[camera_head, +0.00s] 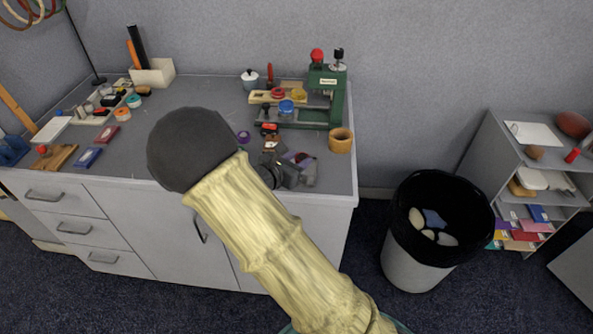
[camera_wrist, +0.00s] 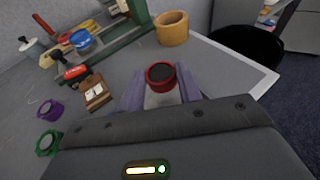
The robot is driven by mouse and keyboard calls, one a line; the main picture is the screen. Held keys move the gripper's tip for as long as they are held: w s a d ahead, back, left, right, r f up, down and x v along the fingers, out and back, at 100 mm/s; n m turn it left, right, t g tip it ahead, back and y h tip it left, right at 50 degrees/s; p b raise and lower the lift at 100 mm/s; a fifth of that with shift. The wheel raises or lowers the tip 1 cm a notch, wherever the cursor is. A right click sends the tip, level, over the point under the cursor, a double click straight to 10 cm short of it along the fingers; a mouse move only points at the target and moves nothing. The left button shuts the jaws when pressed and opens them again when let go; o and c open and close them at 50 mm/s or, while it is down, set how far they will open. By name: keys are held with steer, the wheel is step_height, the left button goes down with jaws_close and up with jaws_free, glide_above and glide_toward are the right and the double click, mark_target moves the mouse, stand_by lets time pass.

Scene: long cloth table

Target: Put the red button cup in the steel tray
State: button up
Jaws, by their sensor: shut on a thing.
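The red button cup (camera_wrist: 161,76) is a small round red cup with a dark inside. In the wrist view it sits between the two purple-grey fingers of my gripper (camera_wrist: 161,84), which is shut on it. I cannot clearly pick out the steel tray in either view.
A green press (camera_head: 335,95) stands behind my gripper, with a blue cup (camera_wrist: 81,40) beside it. A tan ring (camera_wrist: 172,27) is near the table's right edge. A purple ring (camera_wrist: 49,109), green ring (camera_wrist: 48,143) and small brown box (camera_wrist: 96,93) lie left. A black-lined bin (camera_head: 437,220) stands right.

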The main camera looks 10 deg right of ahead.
steer(key=shift+f+b, duration=0.3)
steer(key=shift+f, duration=1.55)
steer(key=shift+f, duration=0.2)
steer(key=o, duration=1)
steer(key=shift+r, duration=0.1)
steer(key=shift+r, duration=0.2)
steer(key=p+v, duration=0.1)
steer(key=v, duration=1.1)
